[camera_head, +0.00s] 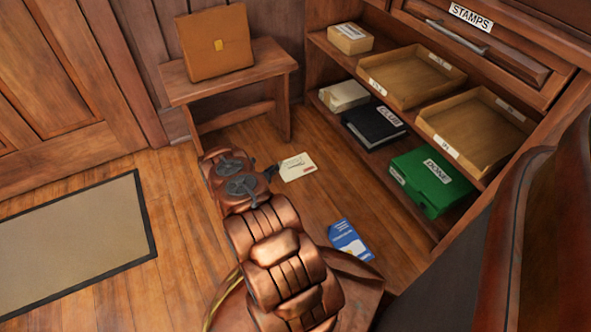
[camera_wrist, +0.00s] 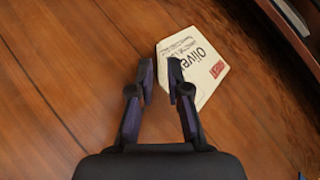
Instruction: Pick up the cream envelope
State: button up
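The cream envelope (camera_head: 297,166) lies flat on the wood floor in the head view, in front of the low bench and left of the shelves. In the wrist view the envelope (camera_wrist: 197,66) shows dark writing and a red stamp mark. My gripper (camera_wrist: 161,78) has its two dark fingers apart with a gap between the tips. The right fingertip overlaps the envelope's left part in the picture; I cannot tell whether it touches. In the head view my gripper (camera_head: 275,170) is just left of the envelope.
A blue and white envelope (camera_head: 349,240) lies on the floor nearer me. A bench (camera_head: 270,62) bears a brown briefcase (camera_head: 215,42). Shelves on the right hold wooden trays (camera_head: 412,76), a black box (camera_head: 374,125) and a green box (camera_head: 431,180). A mat (camera_head: 75,245) lies left.

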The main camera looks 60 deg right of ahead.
jog(key=b+x, duration=0.2)
jog(key=x, duration=0.1)
jog(key=b+x, duration=0.1)
jog(key=x, duration=0.1)
jog(key=shift+w+r, duration=0.15)
jog(key=shift+w, duration=0.15)
jog(key=shift+r, duration=0.1)
jog(key=shift+c, duration=0.3)
grip_shut()
